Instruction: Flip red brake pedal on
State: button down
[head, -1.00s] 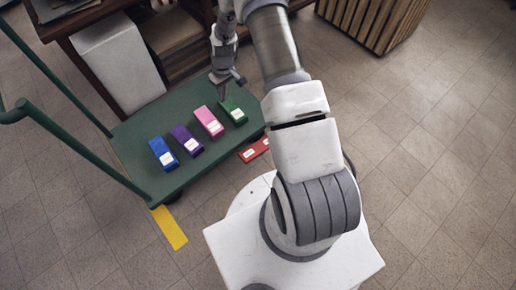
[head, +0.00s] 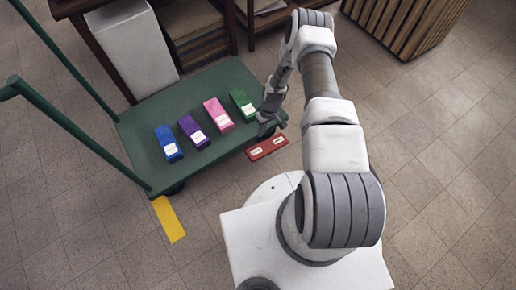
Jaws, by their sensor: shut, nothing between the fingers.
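The red brake pedal (head: 267,147) sticks out at the near right edge of the green cart (head: 146,165), with two pale labels on its top. My gripper (head: 268,132) is shut and empty, pointing down close above the pedal's far right end, by the cart's edge. I cannot tell whether its fingertips touch the pedal.
On the cart stand a blue box (head: 165,139), a purple box (head: 191,129), a pink box (head: 216,112) and a green box (head: 241,101). A white panel (head: 128,45) and a slatted wooden crate (head: 400,20) stand behind. A yellow strip (head: 168,219) lies on the floor.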

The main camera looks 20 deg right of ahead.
aim_at(252, 154)
jog(key=shift+f, duration=0.1)
jog(key=a+f+b, duration=0.1)
jog(key=f, duration=0.3)
jog(key=f+b, duration=0.2)
jog(key=f, duration=0.3)
jog(key=a+f+b, duration=0.1)
jog(key=f+b, duration=0.1)
jog(key=f, duration=0.2)
jog(key=shift+s+a+f, duration=0.25)
jog(key=shift+s+a, duration=0.05)
jog(key=shift+s, duration=0.1)
jog(key=shift+s+a+f+h+b, duration=0.15)
jog(key=shift+a+f+h+b, duration=0.2)
jog(key=shift+h, duration=0.15)
jog(key=shift+s+a+f+t+h+b, duration=0.1)
jog(key=shift+a+f+t+h+b, duration=0.2)
jog(key=shift+f+h+b, duration=0.3)
jog(key=shift+a+f+b, duration=0.15)
jog(key=shift+f+b, duration=0.25)
jog(key=shift+b, duration=0.2)
jog(key=shift+s+a+f+b, duration=0.1)
jog(key=shift+a+f+b, duration=0.15)
jog(key=shift+b, duration=0.3)
